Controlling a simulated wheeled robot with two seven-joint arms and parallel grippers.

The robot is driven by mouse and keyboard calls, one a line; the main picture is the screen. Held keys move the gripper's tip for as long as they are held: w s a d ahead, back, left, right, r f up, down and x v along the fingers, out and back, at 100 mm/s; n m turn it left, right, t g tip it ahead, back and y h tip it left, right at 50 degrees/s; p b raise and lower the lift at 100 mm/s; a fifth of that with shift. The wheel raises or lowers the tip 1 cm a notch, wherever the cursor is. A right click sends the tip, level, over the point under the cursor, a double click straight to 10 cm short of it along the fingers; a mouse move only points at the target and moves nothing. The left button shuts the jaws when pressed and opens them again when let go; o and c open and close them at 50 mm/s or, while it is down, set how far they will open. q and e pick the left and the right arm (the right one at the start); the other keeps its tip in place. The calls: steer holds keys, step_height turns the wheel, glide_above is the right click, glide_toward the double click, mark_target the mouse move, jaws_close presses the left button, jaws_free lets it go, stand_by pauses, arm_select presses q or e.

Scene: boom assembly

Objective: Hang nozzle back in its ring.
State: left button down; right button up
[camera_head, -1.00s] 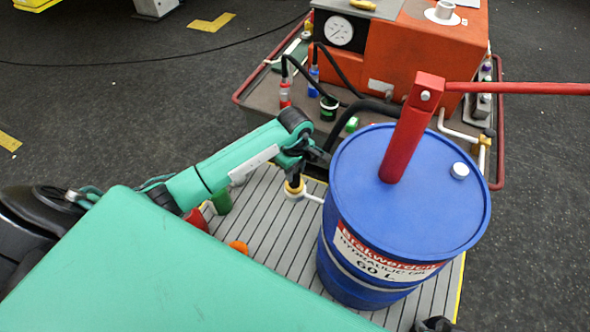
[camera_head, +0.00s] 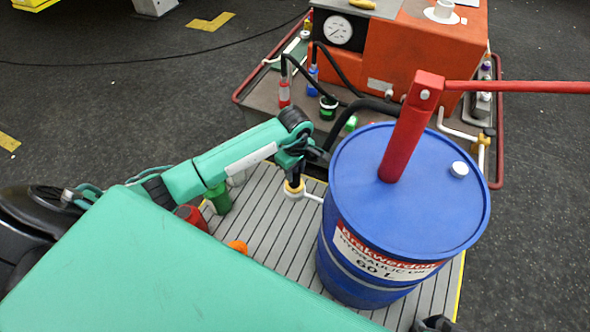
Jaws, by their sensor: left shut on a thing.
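My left gripper (camera_head: 313,160) is shut on the nozzle beside the blue drum. Most of the nozzle is hidden by the gripper and wrist. A dark, narrow part, seemingly the nozzle's lower end (camera_head: 295,179), shows under the wrist at the ring. The pale ring (camera_head: 293,191) is held out by a white bar to the left of the drum. The dark part appears to be in the ring's opening, but how deep it sits I cannot tell. A small dark piece at the bottom edge seems to be my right gripper (camera_head: 436,324); its jaws cannot be made out.
The blue oil drum (camera_head: 420,215) with a red pump lever (camera_head: 520,88) stands right of my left gripper. A black hose (camera_head: 365,106) runs behind it. Green (camera_head: 219,198) and red (camera_head: 191,216) cups and an orange item (camera_head: 238,246) stand on the slatted deck (camera_head: 275,235).

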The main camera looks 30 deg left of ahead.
arm_select(q)
steer(key=shift+r, duration=0.2)
steer(key=shift+r+p, duration=0.55)
steer(key=shift+r, duration=0.1)
steer(key=shift+f+b, duration=0.65)
stand_by(1.0)
steer(key=shift+r, duration=0.2)
steer(key=shift+r+p, duration=0.55)
steer(key=shift+r, duration=0.05)
steer(key=shift+f+b, duration=0.75)
stand_by(1.0)
steer(key=c, duration=1.3)
jaws_free()
steer(key=shift+o, duration=0.2)
